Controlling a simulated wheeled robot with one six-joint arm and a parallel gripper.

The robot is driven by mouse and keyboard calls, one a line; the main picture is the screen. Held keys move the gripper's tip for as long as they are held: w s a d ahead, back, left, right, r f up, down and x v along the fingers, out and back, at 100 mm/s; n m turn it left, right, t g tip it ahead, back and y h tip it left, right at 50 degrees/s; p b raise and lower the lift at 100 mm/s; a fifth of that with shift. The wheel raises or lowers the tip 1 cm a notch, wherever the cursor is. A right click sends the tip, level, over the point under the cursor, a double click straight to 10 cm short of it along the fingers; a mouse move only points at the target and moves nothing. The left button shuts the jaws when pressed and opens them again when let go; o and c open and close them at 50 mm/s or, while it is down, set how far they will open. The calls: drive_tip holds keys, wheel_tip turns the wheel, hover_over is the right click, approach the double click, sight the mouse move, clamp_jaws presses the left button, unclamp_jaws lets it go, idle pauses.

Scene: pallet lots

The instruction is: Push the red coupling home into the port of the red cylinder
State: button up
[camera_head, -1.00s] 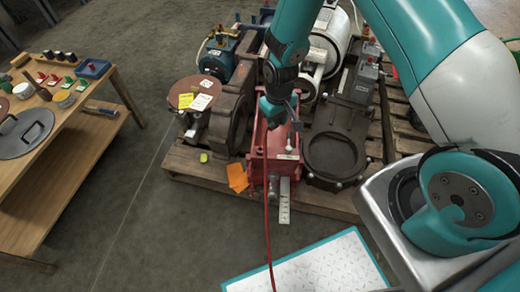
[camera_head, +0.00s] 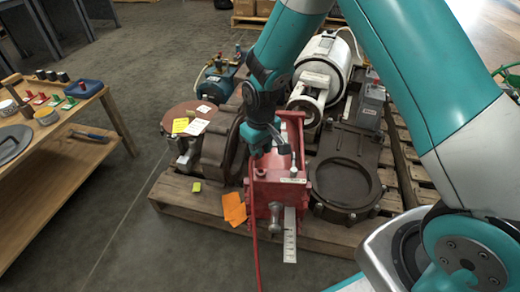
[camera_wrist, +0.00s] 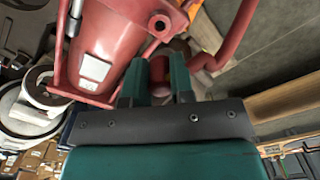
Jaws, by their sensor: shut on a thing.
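The red cylinder (camera_head: 291,140) stands in its red frame among the machinery on the pallet. In the wrist view the red cylinder (camera_wrist: 112,35) fills the upper left, and its round port (camera_wrist: 160,23) shows as a dark hole in a red boss. My gripper (camera_wrist: 157,70) is shut on the red coupling (camera_wrist: 160,68), between its two green fingertips, just below the port in that picture. The coupling looks apart from the port, but the depth of the gap is unclear. In the head view my gripper (camera_head: 266,146) is over the red frame and hides the coupling.
A red hose (camera_wrist: 232,35) runs from beside the coupling, and it hangs down in front of the pallet (camera_head: 180,209) in the head view. A brown flanged casing (camera_head: 345,185) and a white motor (camera_head: 322,62) crowd the right. A wooden bench (camera_head: 100,125) stands left.

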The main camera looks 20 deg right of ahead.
sight(261, 174)
drive_tip(key=shift+f, duration=0.1)
wheel_tip(261, 174, down, 6)
drive_tip(key=b, duration=0.5)
drive_tip(key=shift+b, duration=0.3)
drive_tip(key=shift+r, duration=0.2)
drive_tip(key=shift+s+p, duration=0.1)
drive_tip(key=shift+p, duration=0.95)
idle(1.3)
drive_tip(key=shift+f, duration=0.55)
idle(0.5)
drive_tip(key=o, duration=0.9)
drive_tip(key=shift+o, duration=0.2)
wheel_tip(261, 174, up, 18)
drive_tip(key=p, duration=0.6)
drive_tip(key=shift+f+p, duration=0.25)
drive_tip(key=shift+p, duration=0.1)
